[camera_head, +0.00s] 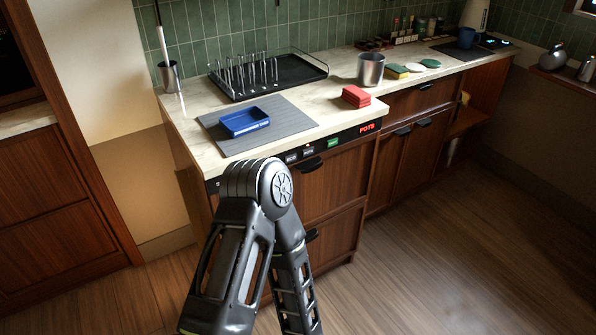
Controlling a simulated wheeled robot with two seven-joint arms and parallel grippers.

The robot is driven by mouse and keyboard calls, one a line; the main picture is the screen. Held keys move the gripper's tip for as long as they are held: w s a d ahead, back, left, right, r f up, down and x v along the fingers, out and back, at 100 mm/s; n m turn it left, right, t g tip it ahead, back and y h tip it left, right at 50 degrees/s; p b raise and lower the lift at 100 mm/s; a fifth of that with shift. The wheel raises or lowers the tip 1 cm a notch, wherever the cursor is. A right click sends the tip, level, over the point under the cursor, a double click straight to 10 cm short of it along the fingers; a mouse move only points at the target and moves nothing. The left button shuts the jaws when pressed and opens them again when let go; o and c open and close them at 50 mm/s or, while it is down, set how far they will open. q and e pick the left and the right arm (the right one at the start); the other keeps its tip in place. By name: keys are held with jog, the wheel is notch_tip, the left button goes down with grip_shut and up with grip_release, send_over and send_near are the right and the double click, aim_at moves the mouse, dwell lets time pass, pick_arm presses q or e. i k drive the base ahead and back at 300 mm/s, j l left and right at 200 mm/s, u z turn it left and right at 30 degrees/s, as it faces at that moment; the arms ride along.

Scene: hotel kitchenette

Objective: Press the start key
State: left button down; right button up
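A black control strip runs along the front edge of the counter. It carries a green key (333,142), which seems to be the start key, though its lettering is too small to read surely. Two dark keys, one left (291,158) and one nearer (308,151), sit to its left. A display (367,128) to its right glows red with "POTS". A folded arm of mine rises in front of the counter, its bent joint hiding part of the strip's left end. Neither gripper is in view, and nothing is seen touching the green key.
On the counter (205,150) are a blue tray (244,122) on a grey mat (285,110), a black dish rack (300,72), red blocks (355,96) and a metal pot (370,70). Drawers with dark handles lie below the strip. The floor at right (450,250) is clear.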

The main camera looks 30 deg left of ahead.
aim_at(332, 143)
jog(key=u, duration=1)
